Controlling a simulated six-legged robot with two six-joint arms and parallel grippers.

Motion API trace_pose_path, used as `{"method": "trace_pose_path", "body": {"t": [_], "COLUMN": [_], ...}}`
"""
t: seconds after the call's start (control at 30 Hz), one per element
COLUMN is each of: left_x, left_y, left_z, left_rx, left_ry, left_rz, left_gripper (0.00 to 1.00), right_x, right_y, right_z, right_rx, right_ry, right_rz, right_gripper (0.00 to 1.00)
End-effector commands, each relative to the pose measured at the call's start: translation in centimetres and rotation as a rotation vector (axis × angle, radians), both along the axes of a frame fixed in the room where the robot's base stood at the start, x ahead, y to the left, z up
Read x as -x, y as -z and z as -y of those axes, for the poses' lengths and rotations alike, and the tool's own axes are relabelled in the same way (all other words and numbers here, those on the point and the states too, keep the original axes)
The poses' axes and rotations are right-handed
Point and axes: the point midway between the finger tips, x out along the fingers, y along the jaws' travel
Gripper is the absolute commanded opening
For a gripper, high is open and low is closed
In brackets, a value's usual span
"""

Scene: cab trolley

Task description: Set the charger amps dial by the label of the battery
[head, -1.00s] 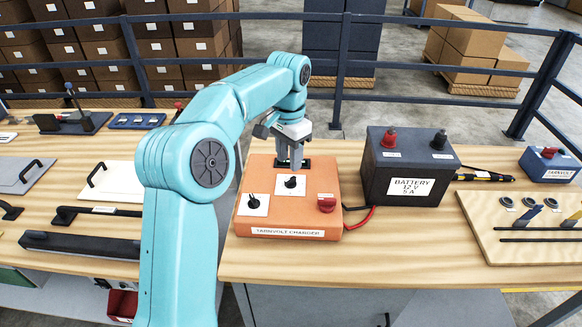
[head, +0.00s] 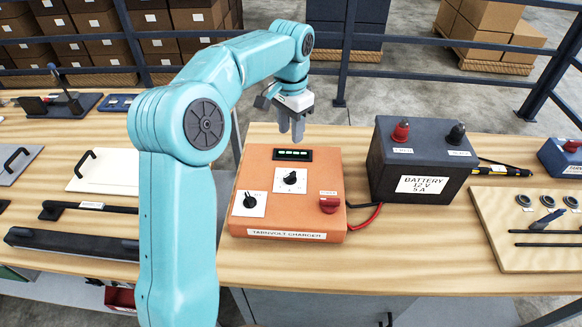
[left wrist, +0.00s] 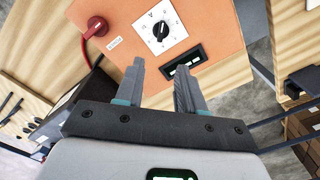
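The orange charger (head: 270,218) sits on the bench, labelled TARNVOLT CHARGER. It has a black dial on a white plate at left (head: 250,201), a middle black dial (head: 290,178), a red knob (head: 329,203) and a lit display (head: 292,154). The left dial's lettering is too small to read. In the left wrist view the middle dial (left wrist: 160,31) has a V on its plate. The dark battery (head: 420,165) reads BATTERY 12 V 5 A. My left gripper (head: 292,132) is open and empty above the charger's back edge, apart from the dials. Its fingers show in the left wrist view (left wrist: 157,85).
Red and black leads (head: 368,215) run between charger and battery. Trays and handles (head: 105,175) lie at left. A dark railing (head: 343,75) stands behind the bench.

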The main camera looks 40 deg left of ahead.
Motion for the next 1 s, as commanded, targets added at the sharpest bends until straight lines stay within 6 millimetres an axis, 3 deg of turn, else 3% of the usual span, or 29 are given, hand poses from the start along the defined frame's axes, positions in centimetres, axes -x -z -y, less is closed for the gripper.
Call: {"method": "trace_pose_path", "body": {"t": [0.4, 0.6, 0.8, 1.0], "left_x": [0.4, 0.2, 0.0, -0.1], "left_y": [9.7, 13.2, 14.8, 15.0], "left_z": [0.2, 0.0, -0.1, -0.1], "left_rx": [0.003, 0.002, 0.001, 0.000], "left_ry": [0.000, -0.001, -0.001, -0.001], "left_rz": [-0.005, -0.004, -0.001, -0.001], "left_gripper": [0.38, 0.38, 0.38, 0.38], "right_x": [0.0, 0.0, 0.0, 0.0], "right_y": [-0.5, -1.0, -1.2, -1.2], "right_z": [0.0, 0.0, 0.0, 0.0], "right_rx": [0.000, 0.000, 0.000, 0.000], "right_ry": [-0.001, -0.001, -0.001, -0.001], "right_rz": [0.000, 0.000, 0.000, 0.000], "right_gripper": [0.66, 0.66, 0.66, 0.66]}}
